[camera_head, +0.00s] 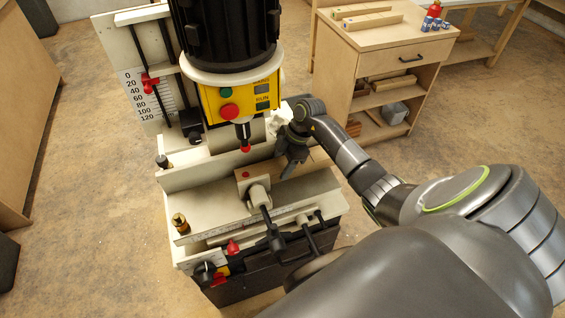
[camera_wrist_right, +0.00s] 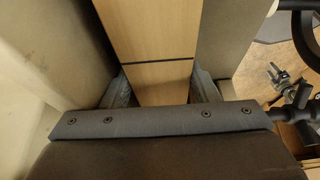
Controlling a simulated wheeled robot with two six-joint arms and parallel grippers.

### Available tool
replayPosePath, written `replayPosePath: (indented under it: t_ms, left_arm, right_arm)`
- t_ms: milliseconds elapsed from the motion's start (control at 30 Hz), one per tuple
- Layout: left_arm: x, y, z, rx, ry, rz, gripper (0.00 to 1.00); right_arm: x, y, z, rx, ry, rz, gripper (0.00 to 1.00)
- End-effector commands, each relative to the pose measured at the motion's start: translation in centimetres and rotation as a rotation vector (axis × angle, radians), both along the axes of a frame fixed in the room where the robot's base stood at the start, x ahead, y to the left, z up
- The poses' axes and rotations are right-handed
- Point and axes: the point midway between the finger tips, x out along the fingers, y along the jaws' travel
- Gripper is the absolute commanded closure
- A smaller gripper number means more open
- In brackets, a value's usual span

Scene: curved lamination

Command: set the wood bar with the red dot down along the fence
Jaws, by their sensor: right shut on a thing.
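My right gripper (camera_head: 290,155) reaches down over the machine's table and is shut on the wood bar (camera_head: 312,163). The bar is pale wood, lies roughly level, and its left end carries a red dot (camera_head: 246,174). In the right wrist view the bar (camera_wrist_right: 150,35) runs between the two fingers (camera_wrist_right: 160,92), with a dark line across it. The beige fence (camera_head: 205,172) stands behind the bar, along its length. A clamp with a pale pad (camera_head: 258,192) is in front of the bar's left end. Whether the bar touches the table or fence cannot be told. My left gripper is out of view.
The yellow control box (camera_head: 240,98) and black motor hang above the table, with a red-tipped tool (camera_head: 245,148) over the bar's left part. Clamp handles (camera_head: 275,238) stick out in front. A wooden cabinet (camera_head: 385,45) with bars on top stands behind right.

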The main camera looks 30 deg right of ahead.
Motion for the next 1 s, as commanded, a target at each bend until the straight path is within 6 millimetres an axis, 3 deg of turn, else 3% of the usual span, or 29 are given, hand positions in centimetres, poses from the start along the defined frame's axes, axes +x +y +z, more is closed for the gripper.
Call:
replayPosePath:
  t_ms: [433,467,567,1000]
  left_arm:
    - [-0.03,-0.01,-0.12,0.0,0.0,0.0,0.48]
    - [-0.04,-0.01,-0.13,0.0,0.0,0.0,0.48]
    - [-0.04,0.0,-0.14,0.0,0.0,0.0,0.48]
    - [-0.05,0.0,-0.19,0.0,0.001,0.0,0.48]
  right_arm:
    - [0.04,-0.03,-0.54,-0.001,0.0,-0.004,0.84]
    - [0.01,-0.04,-0.55,-0.001,0.0,-0.005,0.43]
    - [-0.02,-0.02,-0.62,-0.001,0.002,-0.006,0.3]
    - [-0.17,0.01,-0.88,0.002,0.006,-0.008,0.23]
